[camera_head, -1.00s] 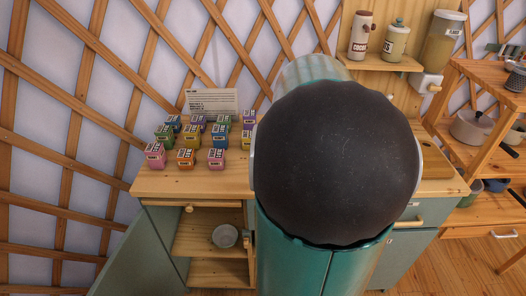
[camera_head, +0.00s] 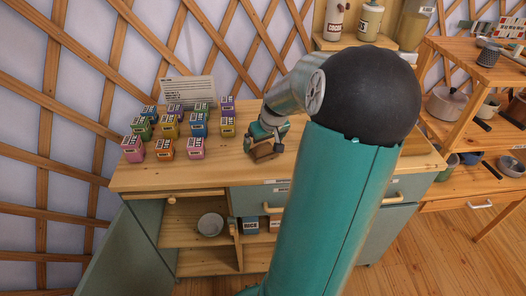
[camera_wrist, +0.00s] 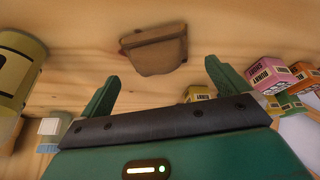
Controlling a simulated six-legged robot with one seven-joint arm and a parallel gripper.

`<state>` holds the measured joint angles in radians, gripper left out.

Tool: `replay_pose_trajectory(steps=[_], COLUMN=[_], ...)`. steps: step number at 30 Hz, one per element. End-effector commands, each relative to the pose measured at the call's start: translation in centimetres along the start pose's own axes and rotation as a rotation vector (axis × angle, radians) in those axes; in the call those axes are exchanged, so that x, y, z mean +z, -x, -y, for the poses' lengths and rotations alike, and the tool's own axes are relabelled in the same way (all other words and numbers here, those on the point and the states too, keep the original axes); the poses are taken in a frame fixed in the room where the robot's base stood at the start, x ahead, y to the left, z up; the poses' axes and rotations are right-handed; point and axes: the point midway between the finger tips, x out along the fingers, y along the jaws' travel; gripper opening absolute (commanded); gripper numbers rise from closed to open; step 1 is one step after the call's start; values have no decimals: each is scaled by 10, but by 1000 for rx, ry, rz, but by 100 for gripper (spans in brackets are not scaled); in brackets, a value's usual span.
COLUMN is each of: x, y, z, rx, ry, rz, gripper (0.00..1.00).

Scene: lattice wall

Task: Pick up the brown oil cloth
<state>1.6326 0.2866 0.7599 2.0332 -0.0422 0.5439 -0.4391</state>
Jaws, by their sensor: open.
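The brown oil cloth (camera_wrist: 155,52) is a folded brown piece on the wooden counter (camera_head: 170,180). In the wrist view it lies ahead of my gripper (camera_wrist: 162,78), between the lines of the two green fingers, with a gap before the fingertips. My gripper is open and empty. In the head view my gripper (camera_head: 266,132) is over the counter, with the brown cloth (camera_head: 263,153) just below it and partly hidden by it. Contact cannot be told there.
Several small coloured boxes (camera_head: 195,148) stand on the counter to the left, before a white card (camera_head: 187,91). Canisters (camera_head: 369,18) stand on a shelf at the back. A wooden rack with pots (camera_head: 450,103) is at the right. A yellow container (camera_wrist: 18,70) shows at left in the wrist view.

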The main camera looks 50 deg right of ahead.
Motion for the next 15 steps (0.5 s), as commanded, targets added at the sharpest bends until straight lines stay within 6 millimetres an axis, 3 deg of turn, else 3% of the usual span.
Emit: replay_pose_trajectory(steps=[7, 15], x=[-2, -2], y=[-34, -38], z=[-1, -2], rx=[-2, 1], ry=[0, -1], rz=[0, -1], gripper=[100, 100])
